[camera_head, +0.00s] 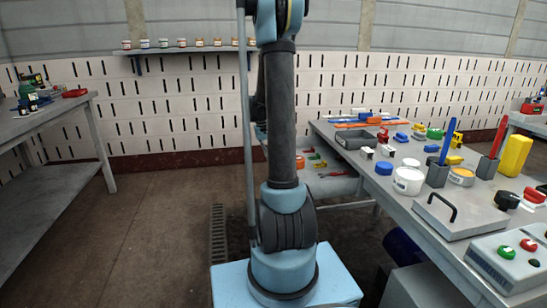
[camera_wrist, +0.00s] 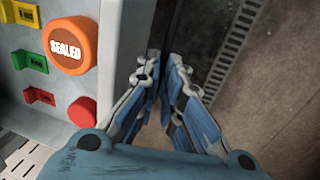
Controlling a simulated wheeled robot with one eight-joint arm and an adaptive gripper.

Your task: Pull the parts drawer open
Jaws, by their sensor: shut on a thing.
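The parts drawer (camera_head: 345,187) stands out from under the right-hand workbench in the head view, with its inside showing. In the wrist view its pale grey wall (camera_wrist: 112,50) runs up the picture, left of my fingers. In it lie an orange round piece marked SEALED (camera_wrist: 73,46), green and yellow pieces (camera_wrist: 29,60) and a red round piece (camera_wrist: 83,111). My gripper (camera_wrist: 163,62) is shut at the drawer's front, on what appears to be its handle. The fingers mostly hide the handle. In the head view my arm hides the gripper.
The workbench (camera_head: 398,208) above the drawer carries a white tub (camera_head: 408,181), pen holders, a lidded plate and a button box (camera_head: 510,262). Another bench (camera_head: 45,118) stands at the left. The floor (camera_head: 150,225) between is clear, with a drain grate (camera_head: 218,235).

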